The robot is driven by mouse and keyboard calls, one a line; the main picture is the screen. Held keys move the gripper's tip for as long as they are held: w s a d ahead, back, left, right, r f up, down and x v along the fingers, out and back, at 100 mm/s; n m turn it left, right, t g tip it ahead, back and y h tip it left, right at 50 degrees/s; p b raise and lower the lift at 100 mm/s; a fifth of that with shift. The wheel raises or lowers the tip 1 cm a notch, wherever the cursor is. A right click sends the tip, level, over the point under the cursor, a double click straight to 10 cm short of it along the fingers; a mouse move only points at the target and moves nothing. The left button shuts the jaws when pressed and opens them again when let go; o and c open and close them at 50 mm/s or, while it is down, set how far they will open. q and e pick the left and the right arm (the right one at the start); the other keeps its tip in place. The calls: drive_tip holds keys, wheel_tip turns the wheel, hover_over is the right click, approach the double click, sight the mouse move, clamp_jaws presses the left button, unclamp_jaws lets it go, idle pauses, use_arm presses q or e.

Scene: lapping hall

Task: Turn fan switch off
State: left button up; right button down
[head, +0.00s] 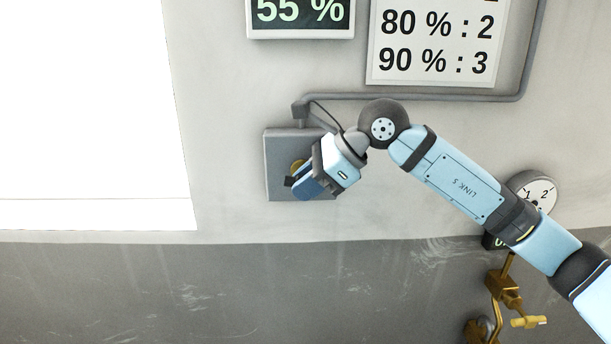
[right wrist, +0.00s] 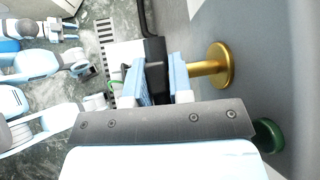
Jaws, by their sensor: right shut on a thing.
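The fan switch is taken to be the grey box (head: 290,150) on the wall, with a brass part (head: 297,166) showing beside my gripper. In the right wrist view, a brass stem with a round flange (right wrist: 221,66) stands out from the grey face. My right gripper (head: 306,184) is at the box and covers its lower right part. In the right wrist view its blue fingers (right wrist: 160,82) are shut on a dark handle (right wrist: 155,60) beside the stem. The handle's exact angle is partly hidden. The left gripper cannot be made out.
A green round part (right wrist: 268,134) sits near the brass stem. Above the box are a "55 %" display (head: 300,15) and a sign (head: 436,40) reading "80 % : 2, 90 % : 3". A dial (head: 537,190) and brass valve fittings (head: 505,290) are at lower right, near my arm.

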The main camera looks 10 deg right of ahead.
drive_tip(key=shift+r+h, duration=0.15)
drive_tip(key=shift+h, duration=0.85)
drive_tip(key=shift+g+p, duration=0.3)
drive_tip(key=c, duration=1)
unclamp_jaws()
drive_tip(key=shift+c, duration=0.2)
